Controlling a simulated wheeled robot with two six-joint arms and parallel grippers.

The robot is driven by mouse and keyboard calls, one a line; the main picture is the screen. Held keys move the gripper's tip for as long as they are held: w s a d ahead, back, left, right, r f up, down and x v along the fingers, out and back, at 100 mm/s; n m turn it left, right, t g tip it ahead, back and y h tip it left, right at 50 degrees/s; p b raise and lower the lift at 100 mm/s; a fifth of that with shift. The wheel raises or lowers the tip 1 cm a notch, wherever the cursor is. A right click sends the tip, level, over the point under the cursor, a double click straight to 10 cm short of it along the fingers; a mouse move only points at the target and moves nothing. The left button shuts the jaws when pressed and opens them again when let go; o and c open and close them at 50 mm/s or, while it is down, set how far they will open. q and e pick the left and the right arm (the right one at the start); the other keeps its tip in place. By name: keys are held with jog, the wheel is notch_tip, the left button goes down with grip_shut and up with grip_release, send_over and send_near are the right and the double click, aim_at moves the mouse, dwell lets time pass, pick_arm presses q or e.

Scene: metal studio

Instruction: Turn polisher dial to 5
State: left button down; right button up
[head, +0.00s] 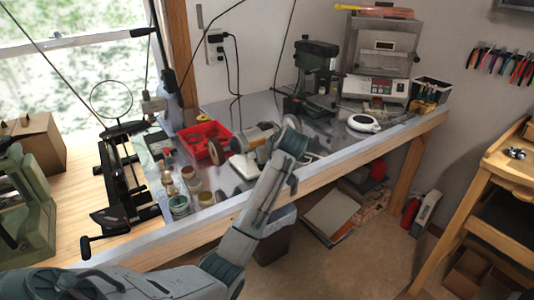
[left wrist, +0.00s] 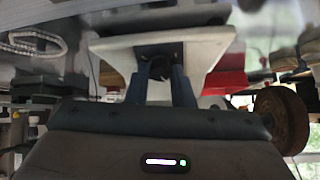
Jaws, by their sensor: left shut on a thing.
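The polisher (head: 252,137) stands on the metal bench, with a brown wheel (head: 216,152) on its left and a pale base (head: 243,167). My left arm reaches across the bench front to it and covers its right side. In the left wrist view the pale base (left wrist: 215,45) fills the upper middle. My left gripper (left wrist: 158,82) is shut on a small dark dial (left wrist: 160,66) at the front of that base. The dial's marks cannot be read. The brown wheel (left wrist: 282,118) is at the right there. My right gripper is in neither view.
A red bin (head: 205,140) is behind and left of the polisher. Jars (head: 179,205) stand at the bench's front left. A round white device (head: 364,123) and a drill press (head: 316,65) are to the right and back. The bench edge runs below my arm.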

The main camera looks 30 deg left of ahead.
pick_arm(q)
jog(key=m+p, duration=0.2)
jog(key=r+m+h+p, duration=0.1)
jog(key=p, duration=0.2)
jog(key=shift+a+m+t+p, duration=0.1)
jog(key=shift+m+t+p, duration=0.2)
jog(key=shift+m+p, duration=0.1)
jog(key=m+h+p, duration=0.1)
jog(key=m+p, duration=0.4)
jog(key=p, duration=0.1)
jog(key=m+h+p, duration=0.1)
jog(key=m+p, duration=0.4)
jog(key=p, duration=0.2)
jog(key=shift+a+f+h, duration=0.1)
jog(key=shift+a+h, duration=0.05)
jog(key=shift+h, duration=0.15)
jog(key=shift+m+p, duration=0.6)
jog(key=shift+f+m+h+p, duration=0.1)
jog(key=shift+m+h+p, duration=0.3)
jog(key=shift+m, duration=0.5)
jog(key=m, duration=0.2)
jog(key=shift+f+m+g+p, duration=0.15)
jog(key=shift+m+g+p, duration=0.15)
jog(key=shift+m+g, duration=0.1)
jog(key=m+g+h, duration=0.1)
jog(key=m, duration=0.5)
jog(key=shift+w, duration=0.15)
jog(key=m+g, duration=0.2)
jog(key=m, duration=0.3)
